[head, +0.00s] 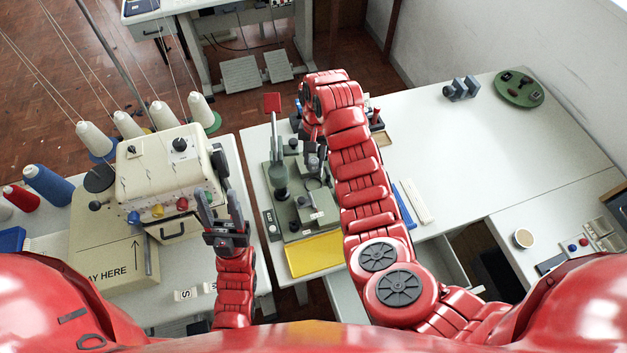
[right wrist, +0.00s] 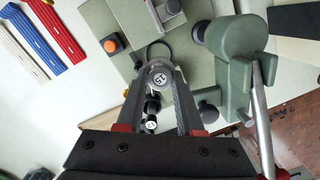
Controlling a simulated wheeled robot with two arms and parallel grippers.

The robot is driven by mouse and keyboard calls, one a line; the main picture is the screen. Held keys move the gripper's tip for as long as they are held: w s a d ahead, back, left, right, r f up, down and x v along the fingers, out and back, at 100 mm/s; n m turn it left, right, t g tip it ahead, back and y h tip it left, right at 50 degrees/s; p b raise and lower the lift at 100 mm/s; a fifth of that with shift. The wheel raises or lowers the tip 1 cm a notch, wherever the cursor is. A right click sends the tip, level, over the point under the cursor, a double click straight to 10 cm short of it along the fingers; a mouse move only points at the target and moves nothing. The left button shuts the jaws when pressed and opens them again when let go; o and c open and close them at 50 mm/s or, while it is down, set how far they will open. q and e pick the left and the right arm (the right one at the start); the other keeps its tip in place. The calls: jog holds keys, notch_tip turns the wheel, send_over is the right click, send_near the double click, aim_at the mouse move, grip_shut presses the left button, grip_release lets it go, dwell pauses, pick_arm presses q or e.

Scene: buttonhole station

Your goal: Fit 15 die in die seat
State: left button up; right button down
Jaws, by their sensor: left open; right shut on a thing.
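The green press (head: 302,205) stands on the white table in the middle of the head view. My right gripper (head: 314,160) is over it, partly hidden by my own arm. In the right wrist view my right gripper (right wrist: 160,88) is shut on a small round grey die (right wrist: 160,77) with a mark that looks like 15. A dark ring (right wrist: 158,46) shows just beyond the die on the press. I cannot tell whether the die touches the press, and the die seat is not clearly seen. My left gripper (head: 222,200) is open and empty beside the cream sewing machine.
The cream machine (head: 165,165) with thread cones stands left. The press's green column (right wrist: 235,60) and grey lever (right wrist: 265,125) stand close to the right gripper. A small black-and-white piece (right wrist: 151,122) shows between its fingers. A yellow tray (head: 315,254) lies in front; the right table is mostly clear.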

jog(key=shift+w+m, duration=0.1)
jog(key=shift+m, duration=0.7)
jog(key=shift+f+m+g, duration=0.15)
jog(key=shift+m+g, duration=0.15)
jog(key=shift+m, duration=0.1)
notch_tip(320, 180, down, 2)
jog(key=shift+f+b, duration=0.2)
jog(key=shift+b, duration=0.8)
notch_tip(320, 180, down, 3)
jog(key=shift+f+p, duration=0.1)
jog(key=shift+p, duration=0.75)
jog(key=shift+f+p, duration=0.3)
jog(key=shift+f, duration=0.4)
notch_tip(320, 180, down, 2)
jog(key=shift+f, duration=0.3)
jog(key=shift+f, duration=0.1)
